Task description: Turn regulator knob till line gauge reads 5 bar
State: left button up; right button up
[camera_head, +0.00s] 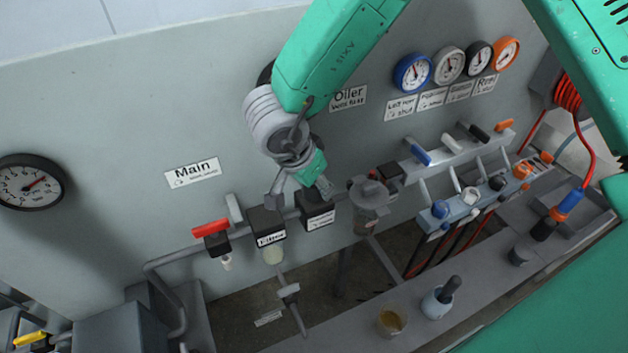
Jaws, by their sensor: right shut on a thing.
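The regulator (318,216), a dark block with a white label, sits in the pipe line below the panel. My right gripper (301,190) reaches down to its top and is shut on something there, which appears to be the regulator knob. My left gripper is out of view.
The filter block (267,225) stands close left of the regulator, with a red valve handle (210,228) beyond it. The grey oiler (369,200) stands close right. Several small gauges (412,72) line the upper right panel. A cup (392,319) stands on the front ledge.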

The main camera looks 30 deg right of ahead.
jog(key=shift+m+g, duration=0.3)
jog(key=shift+m, duration=0.6)
jog(key=o, duration=1.2)
jog(key=shift+c, duration=0.2)
jog(key=shift+w, duration=0.15)
jog(key=shift+a, duration=0.1)
jog(key=shift+a+r, duration=0.15)
jog(key=shift+r, duration=0.3)
jog(key=w+v, duration=0.1)
jog(key=v, duration=0.9)
jog(key=shift+s+a+r, duration=0.3)
jog(key=shift+s+r, duration=0.05)
jog(key=shift+s, duration=0.05)
